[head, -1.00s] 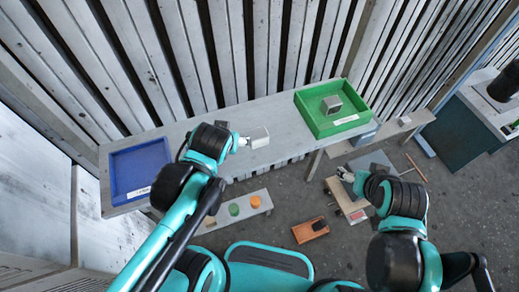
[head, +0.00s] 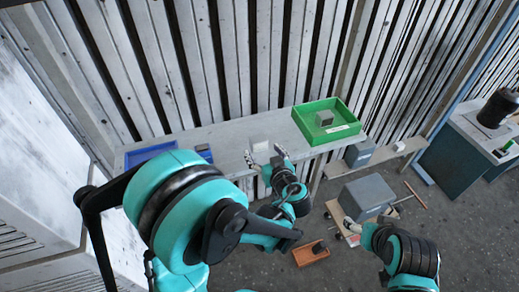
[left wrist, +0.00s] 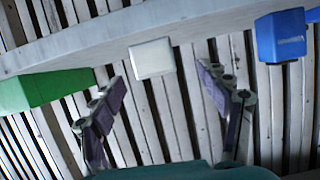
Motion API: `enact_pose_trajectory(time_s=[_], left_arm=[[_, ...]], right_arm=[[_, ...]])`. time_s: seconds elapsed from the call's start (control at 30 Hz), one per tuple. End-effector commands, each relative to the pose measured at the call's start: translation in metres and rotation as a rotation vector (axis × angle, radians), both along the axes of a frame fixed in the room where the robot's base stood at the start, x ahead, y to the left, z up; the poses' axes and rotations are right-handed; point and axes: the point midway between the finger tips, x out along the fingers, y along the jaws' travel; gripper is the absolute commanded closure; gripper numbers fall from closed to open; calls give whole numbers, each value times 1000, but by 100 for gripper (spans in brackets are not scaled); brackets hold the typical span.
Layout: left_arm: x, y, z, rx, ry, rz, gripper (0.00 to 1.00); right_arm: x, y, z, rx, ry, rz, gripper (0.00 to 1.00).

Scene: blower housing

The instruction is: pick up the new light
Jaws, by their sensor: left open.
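A small white square block (head: 259,145) lies on the grey bench, between the blue and green trays; it looks like the light, though no label on it is readable. It also shows in the left wrist view (left wrist: 152,58), beyond and between the fingers. My left gripper (head: 265,157) is open and empty, just on the near side of the block, its fingers pointing at it without visible contact. Its spread fingers fill both sides of the left wrist view (left wrist: 163,88). My right gripper (head: 353,227) is low at the right, small and partly hidden; its jaws are unclear.
A green tray (head: 346,131) on the bench's right holds a grey block (head: 325,118). Below are a grey box (head: 367,195) and an orange-brown tray (head: 305,257).

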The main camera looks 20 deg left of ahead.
Motion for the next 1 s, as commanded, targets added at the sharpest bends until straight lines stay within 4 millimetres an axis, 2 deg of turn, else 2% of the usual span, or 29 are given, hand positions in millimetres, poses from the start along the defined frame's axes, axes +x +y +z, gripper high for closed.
enact_pose_trajectory(time_s=[0.17,0.7,0.97,1.0], left_arm=[[8,-5,-4,-1,-56,7,24],[63,32,-24,-2,-55,7,24],[66,34,-24,-1,-55,6,24],[66,34,-24,-1,-55,6,29]], right_arm=[[0,0,-2,0,0,0,28],[0,0,-23,0,0,0,28],[0,0,-23,0,0,0,28],[0,0,-23,0,0,0,28]])
